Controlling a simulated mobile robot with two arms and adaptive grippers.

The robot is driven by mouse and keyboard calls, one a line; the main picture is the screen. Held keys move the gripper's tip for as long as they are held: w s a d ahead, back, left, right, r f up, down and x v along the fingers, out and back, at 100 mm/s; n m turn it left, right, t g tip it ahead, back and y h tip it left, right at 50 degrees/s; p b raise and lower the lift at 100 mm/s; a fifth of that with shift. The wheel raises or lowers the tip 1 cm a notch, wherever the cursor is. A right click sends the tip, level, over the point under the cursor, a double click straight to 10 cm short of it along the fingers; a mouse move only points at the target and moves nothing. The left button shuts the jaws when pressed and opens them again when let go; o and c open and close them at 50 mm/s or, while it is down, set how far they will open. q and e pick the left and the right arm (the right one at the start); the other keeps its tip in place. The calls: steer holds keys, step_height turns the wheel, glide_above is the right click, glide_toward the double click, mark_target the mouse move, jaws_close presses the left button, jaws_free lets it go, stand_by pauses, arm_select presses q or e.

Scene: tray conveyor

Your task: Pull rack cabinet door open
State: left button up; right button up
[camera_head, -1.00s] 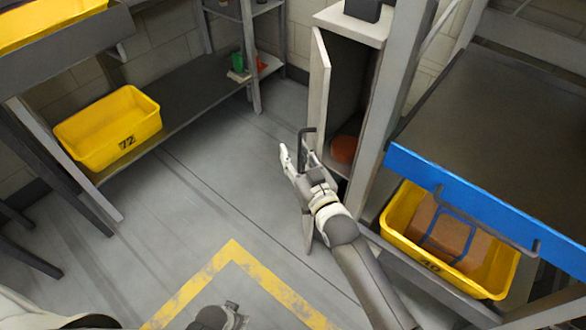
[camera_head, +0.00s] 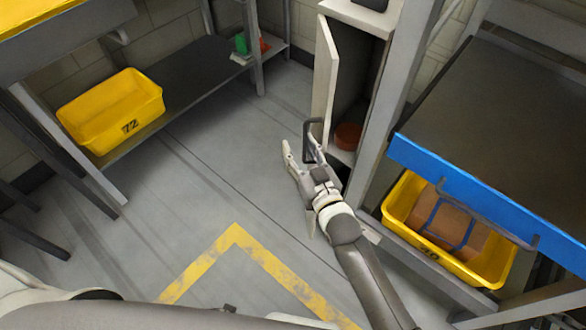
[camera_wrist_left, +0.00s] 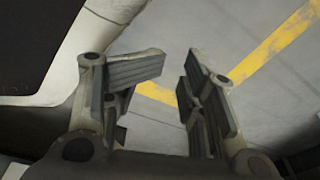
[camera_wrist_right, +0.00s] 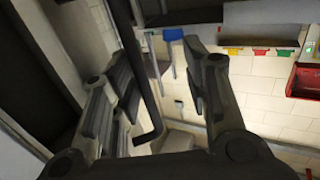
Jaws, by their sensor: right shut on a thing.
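The rack cabinet (camera_head: 362,18) stands at the upper middle right of the head view. Its pale door (camera_head: 325,72) is partly open, swung out to the left, and the dark inside shows. A dark bar handle (camera_head: 307,135) sticks out from the door's lower part. My right gripper (camera_head: 297,158) is at this handle. In the right wrist view the dark handle bar (camera_wrist_right: 143,75) passes between the fingers of my right gripper (camera_wrist_right: 165,85), which is shut on it. In the left wrist view my left gripper (camera_wrist_left: 170,75) is open and empty above the floor.
A round red-brown thing (camera_head: 348,136) lies inside the cabinet. A grey post (camera_head: 392,85) and a blue-edged table (camera_head: 478,198) stand to the right, with a yellow bin (camera_head: 398,212) beneath. Another yellow bin (camera_head: 80,125) is on the left shelf. The middle floor is clear.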

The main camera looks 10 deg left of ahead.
steer(key=shift+s+a+f, duration=0.25)
steer(key=shift+s, duration=0.4)
steer(key=shift+s+a+f, duration=0.25)
steer(key=shift+s, duration=0.35)
steer(key=shift+s+a+r+p, duration=0.1)
steer(key=shift+s+r+p, duration=0.3)
steer(key=shift+s, duration=0.4)
steer(key=shift+c, duration=0.6)
arm_select(q)
steer(key=s+a+f+p, duration=0.1)
steer(key=s+f, duration=0.1)
steer(key=s, duration=0.6)
steer(key=shift+s+f, duration=0.25)
steer(key=shift+f, duration=0.05)
arm_select(e)
steer(key=s, duration=0.2)
steer(key=shift+s+d, duration=0.3)
arm_select(q)
steer(key=shift+w+r+p, duration=0.1)
steer(key=shift+p, duration=0.25)
